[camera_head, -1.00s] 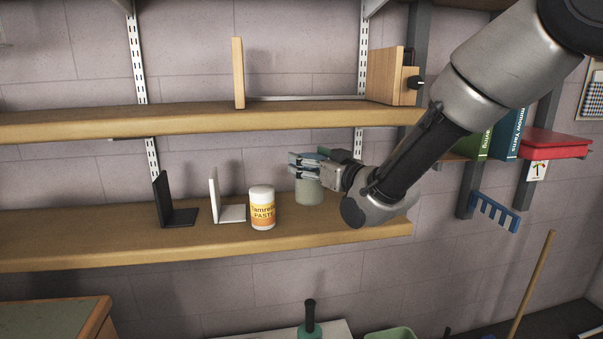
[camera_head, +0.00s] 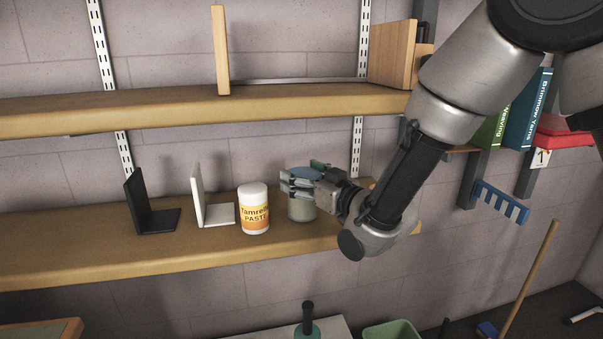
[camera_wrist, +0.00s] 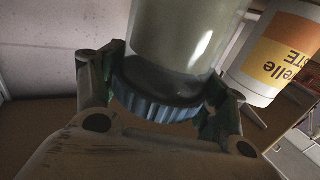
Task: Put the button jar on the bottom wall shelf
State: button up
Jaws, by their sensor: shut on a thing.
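The button jar (camera_head: 301,209) is a greenish-grey cylinder with a blue lid; it also shows in the wrist view (camera_wrist: 175,35). It is upright at the bottom wall shelf (camera_head: 60,250), to the right of the paste tub. My gripper (camera_head: 300,183) is shut on the jar at its lid, one finger on each side of the ribbed blue rim (camera_wrist: 155,97). The jar's base appears at the shelf surface, but I cannot tell if it bears on the wood. Its contents are not clear.
A white paste tub (camera_head: 254,212) stands close to the left of the jar. White (camera_head: 212,208) and black (camera_head: 145,210) bookends stand further left. The upper shelf (camera_head: 160,112) runs above my gripper. The bottom shelf's left part is clear.

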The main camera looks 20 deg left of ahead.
jog(key=shift+s+r, duration=0.1)
jog(key=o, duration=1.6)
